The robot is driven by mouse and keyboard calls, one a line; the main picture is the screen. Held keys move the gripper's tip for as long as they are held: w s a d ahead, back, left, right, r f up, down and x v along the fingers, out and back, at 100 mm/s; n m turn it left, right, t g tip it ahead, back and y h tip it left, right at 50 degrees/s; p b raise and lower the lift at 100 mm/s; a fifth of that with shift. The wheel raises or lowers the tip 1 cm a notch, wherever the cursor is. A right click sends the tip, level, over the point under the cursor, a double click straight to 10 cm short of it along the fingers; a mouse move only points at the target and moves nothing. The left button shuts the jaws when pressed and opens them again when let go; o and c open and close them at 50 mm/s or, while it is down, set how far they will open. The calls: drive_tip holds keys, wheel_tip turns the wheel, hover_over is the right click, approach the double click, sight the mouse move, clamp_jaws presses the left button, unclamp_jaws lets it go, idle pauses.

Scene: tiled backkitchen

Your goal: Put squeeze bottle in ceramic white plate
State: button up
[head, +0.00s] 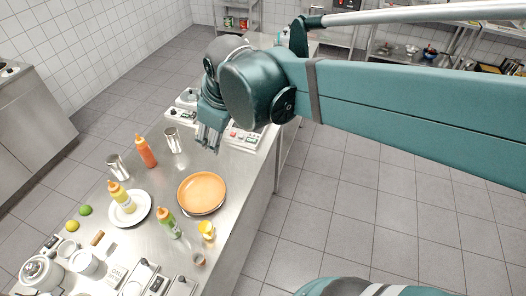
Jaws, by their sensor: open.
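A white plate (143,216) lies on the steel counter at the lower left in the head view. A yellow squeeze bottle (121,198) with an orange cap stands upright and appears to be on this plate. A red squeeze bottle (146,153) stands on the counter behind the plate. A green squeeze bottle (168,223) with an orange cap stands right of the plate, apart from it. My gripper (208,146) is open, pointing down above the counter beyond the orange round dish. It looks empty and is apart from all the bottles.
An orange round dish (202,192) lies right of the plate. Metal cups (118,167) (175,141) stand near the red bottle. A yellow cup (207,230), limes (86,210), a white pot (41,273) and switch boxes (139,275) crowd the near counter. Devices (242,137) stand near my gripper.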

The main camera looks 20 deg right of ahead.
drive_tip(key=s+d+f+m+t+h, duration=0.1)
drive_tip(key=s+d+f+m+t, duration=0.1)
drive_tip(key=s+d+m, duration=0.6)
drive_tip(key=shift+s+d+f+m, duration=0.4)
drive_tip(key=shift+s+d, duration=0.45)
drive_tip(key=shift+s, duration=0.25)
